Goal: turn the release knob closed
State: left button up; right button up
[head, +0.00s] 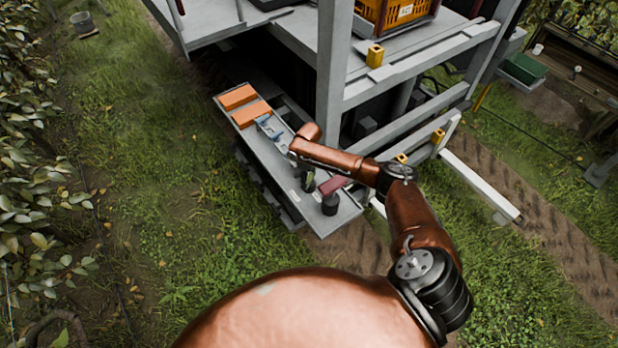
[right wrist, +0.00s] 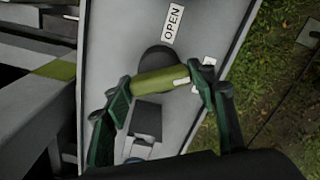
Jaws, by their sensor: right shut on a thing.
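The release knob (right wrist: 160,82) shows in the right wrist view as an olive-green bar handle on a dark round base, on a grey panel. A white label reading OPEN (right wrist: 173,22) is above it. My right gripper (right wrist: 162,86) has its dark green fingers at the two ends of the bar and is shut on it. The bar lies nearly crosswise in that view, tilted slightly. In the head view my copper right arm reaches over the grey shelf (head: 236,137), and the knob cannot be made out clearly. My left gripper is not in view.
Two orange blocks (head: 245,105) lie on the far end of the shelf. A dark cylinder (head: 330,204) and a maroon piece (head: 334,185) are at its near end. A grey post (head: 332,75) rises beside the shelf. Grass is open to the left.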

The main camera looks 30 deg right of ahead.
aim_at(309, 178)
jog(key=m+p, duration=0.2)
jog(key=shift+r+m+p, duration=0.15)
jog(key=shift+m+p, duration=0.2)
jog(key=shift+m, duration=0.05)
jog(key=shift+m+p, duration=1.15)
jog(key=shift+m, duration=0.45)
jog(key=o, duration=1.2)
jog(key=shift+c, duration=0.2)
notch_tip(309, 178, up, 12)
